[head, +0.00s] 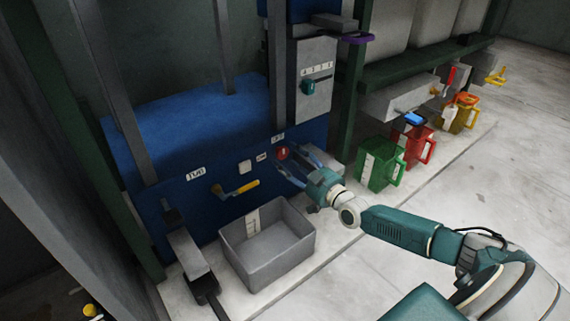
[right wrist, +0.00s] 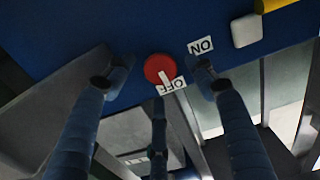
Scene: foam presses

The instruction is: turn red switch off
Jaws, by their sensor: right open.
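The round red switch (head: 283,153) is on the front of the blue press (head: 195,125), and it fills the middle of the right wrist view (right wrist: 157,67). A pale line on it points toward the OFF label (right wrist: 176,86); the ON label (right wrist: 201,46) is off to its upper right. My right gripper (head: 294,162) is open at the press front, with its fingers on either side of the switch in the right wrist view. It holds nothing. I cannot tell whether a finger touches the switch. My left gripper is not in view.
A grey bin (head: 268,262) stands below the yellow-handled crank (head: 238,188). A white button (head: 245,167) is beside the switch. A grey control box (head: 315,80) with a teal knob hangs above. Green (head: 380,165), red and yellow jugs stand to the right. Open floor lies at right.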

